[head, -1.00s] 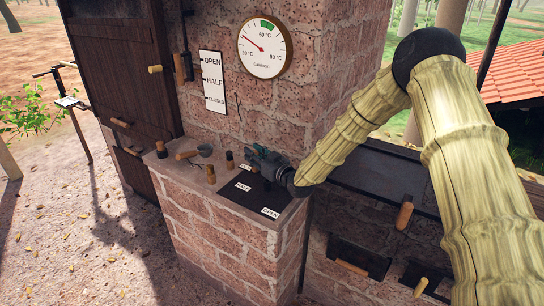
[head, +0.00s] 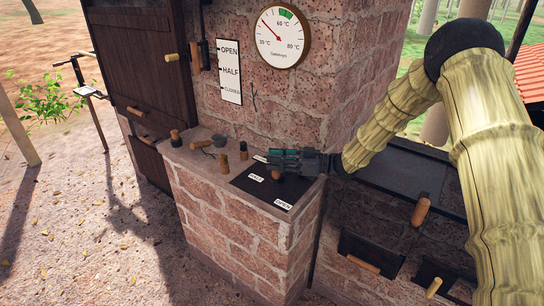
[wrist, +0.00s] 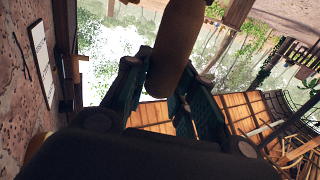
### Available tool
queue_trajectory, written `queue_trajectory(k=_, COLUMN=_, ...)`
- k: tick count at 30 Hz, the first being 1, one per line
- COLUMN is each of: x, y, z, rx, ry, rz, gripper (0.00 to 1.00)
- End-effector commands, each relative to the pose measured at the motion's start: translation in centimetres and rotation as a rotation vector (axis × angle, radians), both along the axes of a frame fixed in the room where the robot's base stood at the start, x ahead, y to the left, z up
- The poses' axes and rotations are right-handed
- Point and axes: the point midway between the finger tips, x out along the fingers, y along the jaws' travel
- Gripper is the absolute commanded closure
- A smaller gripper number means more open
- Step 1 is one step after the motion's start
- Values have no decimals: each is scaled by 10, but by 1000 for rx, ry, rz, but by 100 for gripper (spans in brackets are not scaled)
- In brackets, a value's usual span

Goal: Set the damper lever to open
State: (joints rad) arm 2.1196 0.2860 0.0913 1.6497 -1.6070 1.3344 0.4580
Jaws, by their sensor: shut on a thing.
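A dark plate (head: 245,183) lies on the brick ledge, with a mostly covered label (head: 260,158) at the back, a HALF label (head: 256,177) and an OPEN label (head: 284,205) at the front. My gripper (head: 280,162) is over this plate, shut on a wooden lever handle (head: 278,175). The handle is beside the HALF label, back from the OPEN label. In the wrist view, the rounded handle (wrist: 175,45) sits between the two finger pads. The lever's lower part is hidden.

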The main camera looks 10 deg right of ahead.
Motion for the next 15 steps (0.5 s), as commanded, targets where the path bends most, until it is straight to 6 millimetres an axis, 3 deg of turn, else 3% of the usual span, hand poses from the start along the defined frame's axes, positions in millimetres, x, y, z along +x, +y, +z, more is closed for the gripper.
queue_trajectory(k=15, x=-14, y=-11, z=2, rx=2, ry=-3, rz=18, gripper=100)
